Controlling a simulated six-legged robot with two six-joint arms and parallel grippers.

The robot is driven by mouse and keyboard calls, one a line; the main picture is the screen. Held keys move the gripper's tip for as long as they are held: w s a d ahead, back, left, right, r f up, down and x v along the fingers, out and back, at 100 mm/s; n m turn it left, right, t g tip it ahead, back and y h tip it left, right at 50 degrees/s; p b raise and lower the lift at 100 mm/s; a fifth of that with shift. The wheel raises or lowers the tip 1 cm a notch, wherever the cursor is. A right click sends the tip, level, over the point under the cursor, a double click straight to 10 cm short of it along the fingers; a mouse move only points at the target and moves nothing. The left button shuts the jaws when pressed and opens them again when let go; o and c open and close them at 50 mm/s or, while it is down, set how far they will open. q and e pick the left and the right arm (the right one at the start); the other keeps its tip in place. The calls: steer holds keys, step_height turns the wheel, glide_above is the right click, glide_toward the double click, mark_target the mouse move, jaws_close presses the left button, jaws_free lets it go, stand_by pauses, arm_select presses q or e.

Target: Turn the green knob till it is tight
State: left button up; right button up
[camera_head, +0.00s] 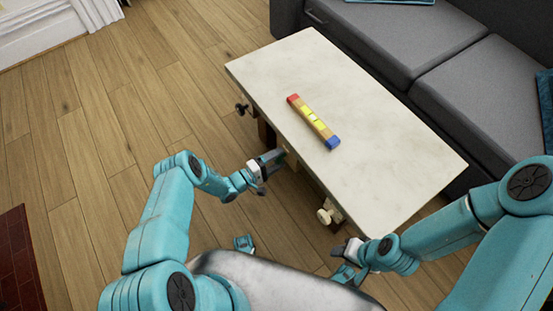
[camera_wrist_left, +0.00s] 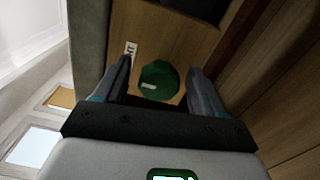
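The green knob (camera_wrist_left: 159,80) is round, with a small pale mark on its face. It sits on a wooden panel under the tabletop. My left gripper (camera_head: 270,160) is at the table's near side. In the left wrist view its two fingers (camera_wrist_left: 160,85) stand apart, one on each side of the knob, with a narrow gap showing on both sides. In the head view the gripper mostly hides the knob. My right gripper (camera_head: 342,250) is low at the right, below the near table edge, away from the green knob; its fingers do not show clearly.
The pale tabletop (camera_head: 380,160) carries a bar (camera_head: 313,122) with red, yellow and blue parts. A black knob (camera_head: 241,108) and a cream knob (camera_head: 325,216) stick out along the near side. A grey sofa (camera_head: 420,50) stands behind. The wooden floor at left is clear.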

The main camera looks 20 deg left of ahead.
arm_select(q)
steer(key=p+v, duration=0.3)
steer(key=v, duration=1.3)
steer(key=shift+a, duration=0.15)
steer(key=shift+s, duration=0.15)
steer(key=s+d+r+m+g+h, duration=0.2)
steer(key=s+d+m+g, duration=0.3)
steer(key=s+d+g, duration=0.65)
steer(key=s+d+r+m+g+y, duration=0.1)
steer(key=s+r+m+g+y, duration=0.1)
steer(key=s+g+y, duration=0.3)
step_height(320, 180, up, 30)
steer(key=w+d+m+t+y+p, duration=0.1)
steer(key=w+m+t+y+p, duration=0.1)
steer(key=p, duration=2)
steer(key=shift+w+d+m+t+y, duration=0.2)
steer(key=shift+d+m+t+y, duration=0.25)
steer(key=shift+y, duration=0.55)
